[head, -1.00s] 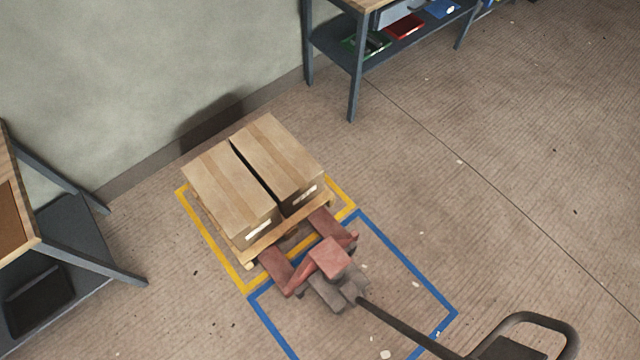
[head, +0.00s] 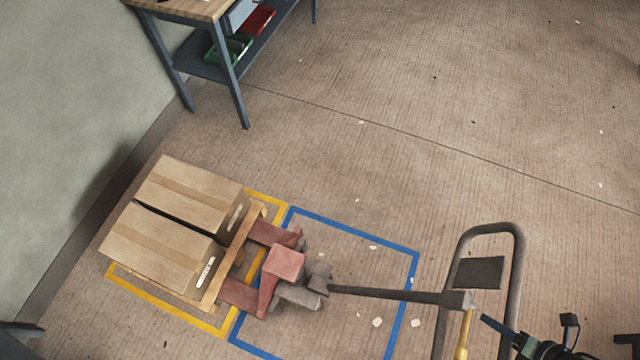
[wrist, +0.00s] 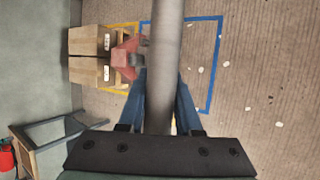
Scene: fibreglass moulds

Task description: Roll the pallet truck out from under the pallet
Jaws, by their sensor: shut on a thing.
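The pallet truck (head: 286,263) has a red body and forks and a dark handle. Its forks run under the wooden pallet (head: 213,292), their tips hidden, with short red lengths showing outside it. The truck's body stands inside the blue floor outline (head: 416,275). Two cardboard boxes (head: 190,192) (head: 160,248) sit on the pallet, within the yellow outline (head: 165,305). In the wrist view my gripper (wrist: 160,85) is shut, its blue fingers on either side of the grey handle bar (wrist: 163,55). In the head view the looped handle (head: 519,265) is at lower right, beside my arm.
A workbench (head: 185,10) with trays on its lower shelf stands against the wall at the upper left. Another bench frame (wrist: 50,150) and a red object (wrist: 7,157) show in the wrist view. The floor right of the blue outline is open.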

